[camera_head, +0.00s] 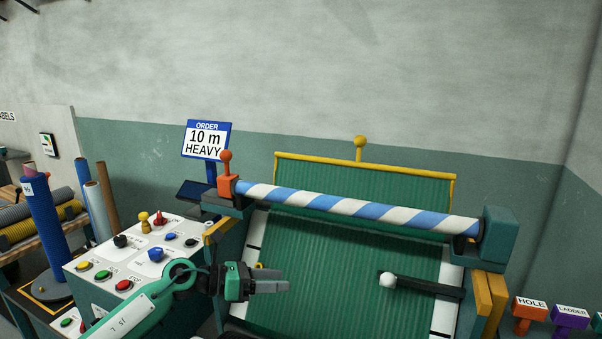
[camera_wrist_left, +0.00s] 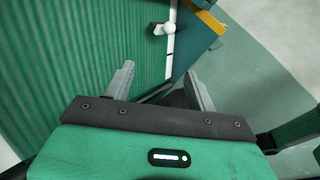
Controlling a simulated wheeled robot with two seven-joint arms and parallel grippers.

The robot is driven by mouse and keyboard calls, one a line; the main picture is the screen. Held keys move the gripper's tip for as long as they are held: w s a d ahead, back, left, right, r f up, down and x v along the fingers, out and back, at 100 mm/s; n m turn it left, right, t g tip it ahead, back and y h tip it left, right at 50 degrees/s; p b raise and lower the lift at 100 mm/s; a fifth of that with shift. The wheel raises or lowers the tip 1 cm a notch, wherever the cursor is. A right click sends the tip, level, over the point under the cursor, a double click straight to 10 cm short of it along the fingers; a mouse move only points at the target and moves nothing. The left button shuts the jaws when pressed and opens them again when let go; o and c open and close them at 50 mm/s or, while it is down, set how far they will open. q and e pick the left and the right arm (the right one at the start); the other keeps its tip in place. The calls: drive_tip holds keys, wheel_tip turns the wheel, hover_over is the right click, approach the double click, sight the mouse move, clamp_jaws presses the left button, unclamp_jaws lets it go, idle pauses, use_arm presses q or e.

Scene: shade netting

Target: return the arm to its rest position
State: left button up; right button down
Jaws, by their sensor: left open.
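My left arm (camera_head: 135,312) comes in from the lower left of the head view, a green and white link. My left gripper (camera_head: 286,286) is in front of the green netting, with its fingers pointing right. In the left wrist view its two grey fingers (camera_wrist_left: 160,78) stand apart with nothing between them, so it is open and empty. The fingers are apart from the dark lever (camera_head: 430,287) with its white knob (camera_head: 388,280). My right gripper is not in view.
A control panel (camera_head: 140,262) with several buttons and knobs stands left. Behind the gripper is the netting bed (camera_head: 340,255) under a blue-and-white striped roller (camera_head: 350,206). An order sign (camera_head: 205,140) reads 10 m HEAVY. Coloured labelled blocks (camera_head: 530,308) are at right.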

use_arm(q)
drive_tip(key=s+a+f+m+t+y, duration=0.4)
drive_tip(key=s+a+f+m+y, duration=0.5)
drive_tip(key=m, duration=0.6)
drive_tip(key=s+a+f+m+t+y, duration=0.3)
drive_tip(key=s+a+f+m+y, duration=0.4)
drive_tip(key=s+f+m, duration=0.6)
drive_tip(key=s+f+n+g, duration=0.1)
drive_tip(key=s+f+g, duration=0.15)
drive_tip(key=s, duration=0.55)
drive_tip(key=s+f+n+g, duration=0.1)
drive_tip(key=s+g, duration=0.3)
drive_tip(key=s, duration=0.3)
wheel_tip(320, 180, down, 32)
drive_tip(key=s+f+g, duration=0.1)
drive_tip(key=s+g, duration=0.1)
drive_tip(key=s+a+f, duration=0.2)
drive_tip(key=s+f, duration=0.7)
drive_tip(key=s+a+f+g, duration=0.1)
drive_tip(key=s+a+f, duration=0.1)
drive_tip(key=s+f, duration=0.7)
drive_tip(key=shift+s+m, duration=0.25)
drive_tip(key=shift+m, duration=0.15)
